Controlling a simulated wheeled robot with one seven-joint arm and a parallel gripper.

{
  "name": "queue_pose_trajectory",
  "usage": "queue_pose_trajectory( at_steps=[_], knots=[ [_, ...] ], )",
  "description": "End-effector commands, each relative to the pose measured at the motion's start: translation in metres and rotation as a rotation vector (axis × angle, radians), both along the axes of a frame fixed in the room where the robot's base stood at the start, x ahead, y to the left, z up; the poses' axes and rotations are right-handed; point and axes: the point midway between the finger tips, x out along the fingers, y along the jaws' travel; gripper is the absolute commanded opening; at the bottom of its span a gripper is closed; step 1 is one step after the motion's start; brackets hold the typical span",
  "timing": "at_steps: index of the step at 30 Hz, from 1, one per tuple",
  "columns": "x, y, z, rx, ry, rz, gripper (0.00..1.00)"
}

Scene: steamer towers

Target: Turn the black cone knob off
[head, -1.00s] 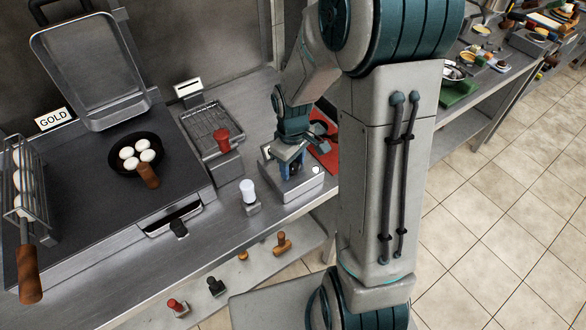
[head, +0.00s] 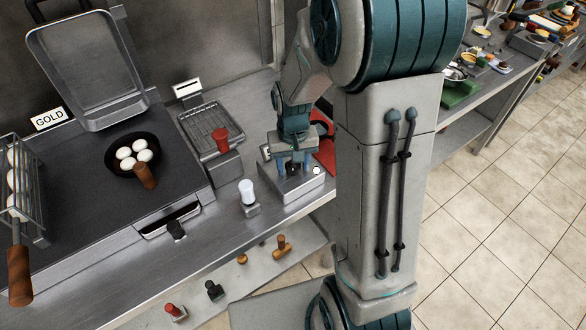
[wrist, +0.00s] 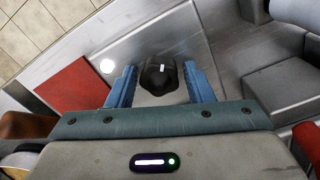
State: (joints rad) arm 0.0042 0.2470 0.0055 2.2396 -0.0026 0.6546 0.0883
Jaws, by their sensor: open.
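The black cone knob (wrist: 158,78) stands on a grey metal control box (head: 288,190) on the counter. A small white mark shows on the knob's top. In the head view the knob (head: 293,169) is a small dark shape, partly hidden by my gripper. My gripper (wrist: 159,72) is open, with one blue finger on each side of the knob; I cannot tell whether either finger touches it. In the head view my gripper (head: 294,170) is over the box. A round white light (wrist: 107,66) glows on the box near the knob, also visible in the head view (head: 317,170).
A white knob (head: 247,191) and a red-handled grill unit (head: 222,139) stand to the left. A red board (head: 326,155) lies behind the box. Left is a griddle with a pan of eggs (head: 133,157). More knobs sit along the lower front panel.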

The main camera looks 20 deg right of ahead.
Motion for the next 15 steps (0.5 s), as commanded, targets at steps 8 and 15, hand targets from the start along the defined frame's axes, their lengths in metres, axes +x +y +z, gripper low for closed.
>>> queue_pose_trajectory(
  at_steps=[8, 15],
  knots=[
    [0.0, 0.0001, 0.0004, 0.0, 0.0, -0.124, 0.47],
    [0.0, 0.0001, 0.0009, 0.0, 0.0, -0.122, 0.47]
  ],
)
